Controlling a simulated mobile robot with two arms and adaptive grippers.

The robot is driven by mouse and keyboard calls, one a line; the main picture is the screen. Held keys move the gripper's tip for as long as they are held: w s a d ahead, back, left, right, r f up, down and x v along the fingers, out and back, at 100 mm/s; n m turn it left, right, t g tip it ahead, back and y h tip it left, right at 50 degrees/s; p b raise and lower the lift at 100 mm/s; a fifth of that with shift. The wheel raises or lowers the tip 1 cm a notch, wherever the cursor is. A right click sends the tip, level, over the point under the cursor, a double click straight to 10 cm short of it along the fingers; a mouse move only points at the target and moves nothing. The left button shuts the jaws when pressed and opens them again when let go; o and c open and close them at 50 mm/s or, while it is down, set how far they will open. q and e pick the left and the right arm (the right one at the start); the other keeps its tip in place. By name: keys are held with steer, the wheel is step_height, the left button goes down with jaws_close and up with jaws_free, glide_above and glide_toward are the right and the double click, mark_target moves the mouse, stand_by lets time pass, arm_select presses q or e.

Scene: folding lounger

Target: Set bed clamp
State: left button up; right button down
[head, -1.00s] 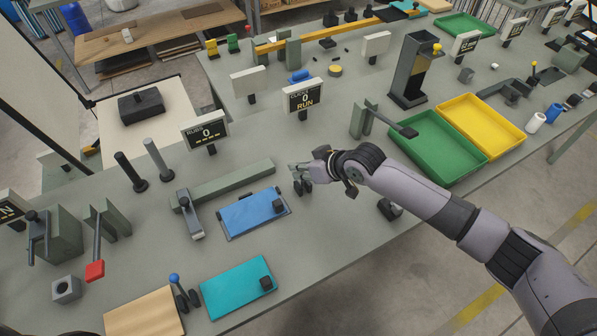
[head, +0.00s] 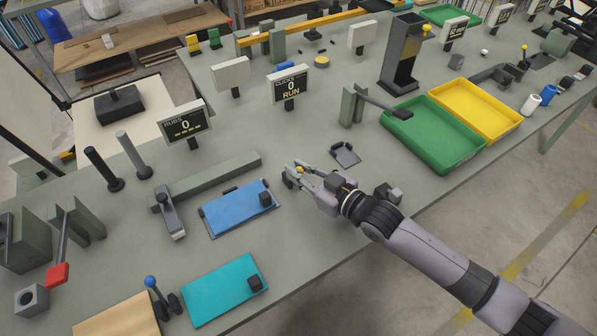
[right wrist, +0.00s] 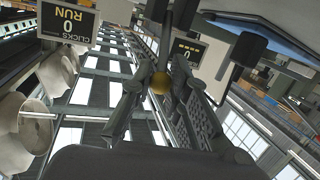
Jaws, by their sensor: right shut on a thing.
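No label marks the bed clamp. My right gripper (head: 297,177) is just right of the blue plate (head: 237,209), low over the bench. Its fingers close around a small yellow knob (right wrist: 160,83), which shows between them in the right wrist view. What the knob is fixed to is mostly hidden by the fingers. The blue plate lies in a dark frame with a black block (head: 265,199) at its right side. A grey bar (head: 215,178) with a lever arm (head: 169,214) lies behind and left of the plate. My left gripper is out of view.
A dark flat bracket (head: 345,153) lies just behind my right gripper. Green (head: 432,139) and yellow (head: 474,109) trays stand to the right. A teal plate (head: 220,289) lies in front. Two upright posts (head: 133,155) and a display (head: 184,124) stand at the back left.

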stand_by(0.4)
steer(key=c, duration=1.5)
jaws_free()
steer(key=v, duration=1.2)
steer(key=shift+f, duration=0.1)
